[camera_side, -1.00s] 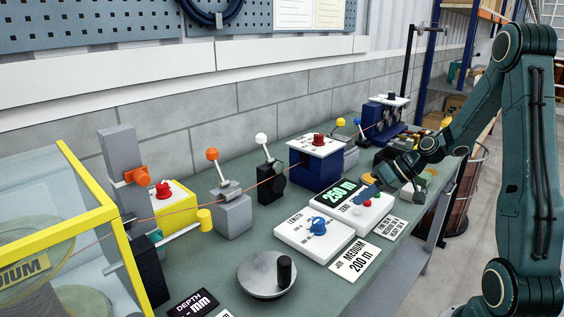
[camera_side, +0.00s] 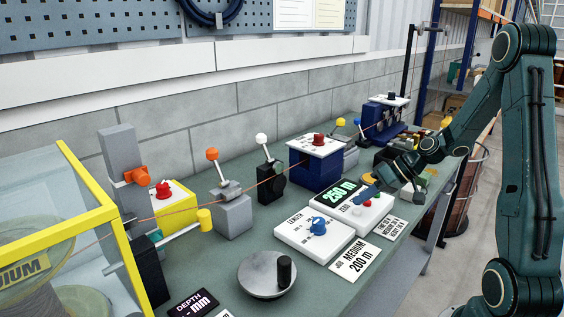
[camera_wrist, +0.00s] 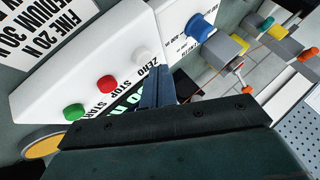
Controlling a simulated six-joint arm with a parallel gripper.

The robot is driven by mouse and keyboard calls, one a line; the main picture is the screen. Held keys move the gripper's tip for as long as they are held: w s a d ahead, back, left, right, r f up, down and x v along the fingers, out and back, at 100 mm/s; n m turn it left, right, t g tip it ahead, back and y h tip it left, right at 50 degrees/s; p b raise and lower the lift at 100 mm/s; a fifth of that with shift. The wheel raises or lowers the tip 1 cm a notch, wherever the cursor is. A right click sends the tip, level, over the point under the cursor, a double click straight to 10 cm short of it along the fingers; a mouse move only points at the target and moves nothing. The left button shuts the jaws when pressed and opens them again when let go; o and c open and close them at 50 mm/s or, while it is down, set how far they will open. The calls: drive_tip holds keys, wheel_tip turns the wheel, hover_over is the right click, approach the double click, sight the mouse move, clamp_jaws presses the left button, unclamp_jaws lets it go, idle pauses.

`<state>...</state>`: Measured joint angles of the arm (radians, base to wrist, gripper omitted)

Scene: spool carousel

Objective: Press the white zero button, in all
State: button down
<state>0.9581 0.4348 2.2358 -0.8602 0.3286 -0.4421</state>
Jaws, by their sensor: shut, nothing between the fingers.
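The white zero button (camera_wrist: 144,54) is on a white panel (camera_wrist: 60,85), beside the printed word ZERO. A red button (camera_wrist: 107,84) and a green button (camera_wrist: 74,111) sit in line with it. My gripper (camera_wrist: 158,75) is shut and empty, its tips close to the zero button in the wrist view. In the side view my gripper (camera_side: 362,196) is low over the panel, near the red button (camera_side: 367,203). I cannot tell whether the tips touch the zero button. The display (camera_side: 342,191) reads 250 m.
A length panel with a blue knob (camera_side: 318,225) stands just left of the button panel. A card (camera_side: 354,260) reads job medium 200 m. Levers and a blue box with a red button (camera_side: 318,139) stand behind. A grey hand wheel (camera_side: 266,274) is at the front.

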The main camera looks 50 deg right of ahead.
sight(361, 211)
drive_tip(key=shift+f, duration=0.9)
idle(1.3)
drive_tip(key=shift+r, duration=0.95)
drive_tip(key=shift+r, duration=0.15)
wheel_tip(361, 211, up, 5)
drive_tip(key=shift+f, duration=0.15)
idle(0.5)
drive_tip(key=shift+a, duration=0.1)
idle(0.5)
